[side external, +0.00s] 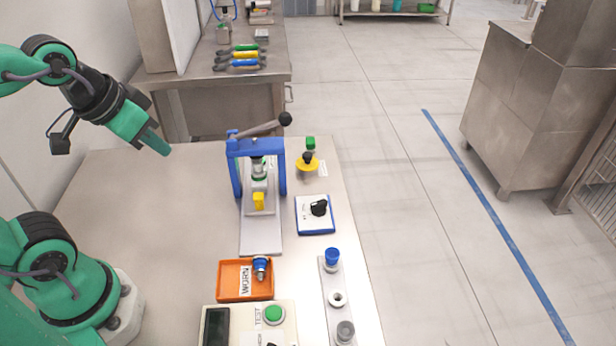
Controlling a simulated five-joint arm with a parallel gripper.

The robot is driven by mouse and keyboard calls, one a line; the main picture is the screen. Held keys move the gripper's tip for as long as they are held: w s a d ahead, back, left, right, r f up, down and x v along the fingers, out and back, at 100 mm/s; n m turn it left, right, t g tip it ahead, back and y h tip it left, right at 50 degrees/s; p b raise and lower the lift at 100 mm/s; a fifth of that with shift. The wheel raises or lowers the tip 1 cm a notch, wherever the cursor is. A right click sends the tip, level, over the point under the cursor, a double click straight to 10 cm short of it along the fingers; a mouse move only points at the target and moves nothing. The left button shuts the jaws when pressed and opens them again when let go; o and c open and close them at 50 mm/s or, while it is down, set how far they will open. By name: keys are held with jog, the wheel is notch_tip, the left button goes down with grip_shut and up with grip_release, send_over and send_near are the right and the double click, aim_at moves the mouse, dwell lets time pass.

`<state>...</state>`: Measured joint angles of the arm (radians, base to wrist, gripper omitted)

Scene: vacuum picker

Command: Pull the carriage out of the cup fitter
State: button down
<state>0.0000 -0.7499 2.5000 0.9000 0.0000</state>
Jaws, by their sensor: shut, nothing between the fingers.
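The cup fitter (233,162) is a blue press frame with a dark lever ending in a black ball, standing at the back middle of the table. The carriage (259,213) is a grey plate under the frame, with a yellow handle (258,201) facing the front. A small fitting with a green ring (259,170) stands on it beneath the press. A pale track (261,239) runs forward from the frame. My gripper (160,147) is shut and empty, in the air left of the cup fitter, apart from it.
An orange tray marked WORN (232,283) holds a blue-topped part. A tester with a green button (274,315) is at the front. A rack (326,289), a blue-edged pad with a black knob (314,226) and a yellow-disc piece (307,164) stand right. The table's left is clear.

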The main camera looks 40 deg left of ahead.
jog(key=c, duration=1.3)
grip_release()
jog(key=shift+w, duration=0.1)
jog(key=shift+c, duration=0.2)
jog(key=shift+w+d+f+n+g, duration=0.15)
jog(key=shift+w+n, duration=0.1)
jog(key=shift+w, duration=0.2)
jog(key=shift+w+f+n+g, duration=0.15)
jog(key=shift+w+n, duration=0.1)
jog(key=shift+w, duration=0.15)
jog(key=n+g, duration=0.5)
jog(key=n, duration=0.3)
send_over(259, 197)
jog(key=f, duration=1.3)
jog(key=shift+s+f, duration=0.1)
jog(key=shift+s, duration=0.1)
jog(key=shift+w+f, duration=0.15)
jog(key=shift+f, duration=0.2)
jog(key=shift+f, duration=0.1)
jog(key=shift+f, duration=3.8)
